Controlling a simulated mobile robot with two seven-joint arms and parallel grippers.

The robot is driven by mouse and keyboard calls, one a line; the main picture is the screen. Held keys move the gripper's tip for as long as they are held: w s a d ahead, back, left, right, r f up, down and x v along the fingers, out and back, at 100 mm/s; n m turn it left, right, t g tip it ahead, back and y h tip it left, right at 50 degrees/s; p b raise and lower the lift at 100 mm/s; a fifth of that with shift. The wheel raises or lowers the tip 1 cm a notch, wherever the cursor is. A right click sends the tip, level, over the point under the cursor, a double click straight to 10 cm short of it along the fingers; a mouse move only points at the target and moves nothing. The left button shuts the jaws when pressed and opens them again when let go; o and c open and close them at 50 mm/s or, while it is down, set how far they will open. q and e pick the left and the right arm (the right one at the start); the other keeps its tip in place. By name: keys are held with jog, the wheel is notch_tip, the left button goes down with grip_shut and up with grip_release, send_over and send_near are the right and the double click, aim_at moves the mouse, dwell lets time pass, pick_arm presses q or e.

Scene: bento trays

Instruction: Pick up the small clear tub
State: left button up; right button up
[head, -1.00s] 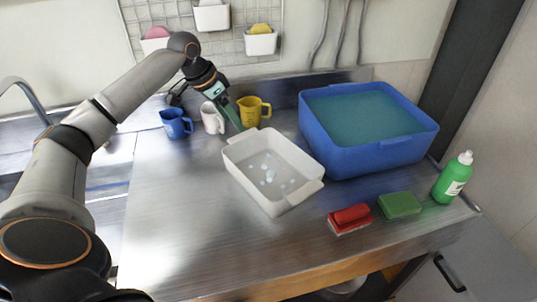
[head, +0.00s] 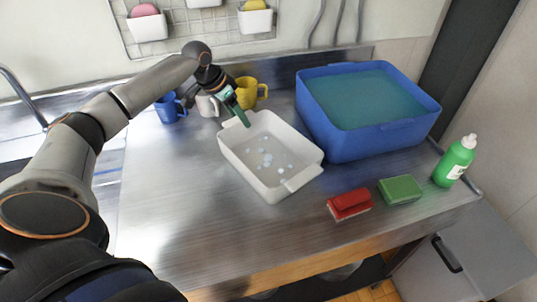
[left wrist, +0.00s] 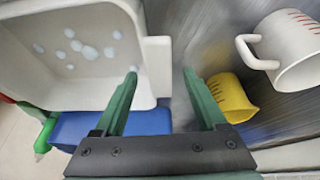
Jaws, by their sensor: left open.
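The small tub is a white rectangular tub (head: 271,193) on the steel counter, with handle lips at its ends and several pale bubble-like blobs inside. It also shows in the left wrist view (left wrist: 100,92), at upper left. My left gripper (head: 240,112) is at the tub's back-left handle lip. In the left wrist view my left gripper (left wrist: 162,75) is open, with one finger over the tub's inner side and the other outside it. The handle lip (left wrist: 157,62) lies between the fingers; contact cannot be told. My right gripper is not in view.
A large blue tub (head: 375,147) of liquid stands right of the white tub. The front-left counter is clear.

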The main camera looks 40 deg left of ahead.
aim_at(241, 123)
pick_arm(q)
jog(key=x, duration=0.3)
jog(key=shift+s+f, duration=0.1)
jog(key=shift+f, duration=0.35)
grip_shut()
dwell(0.4)
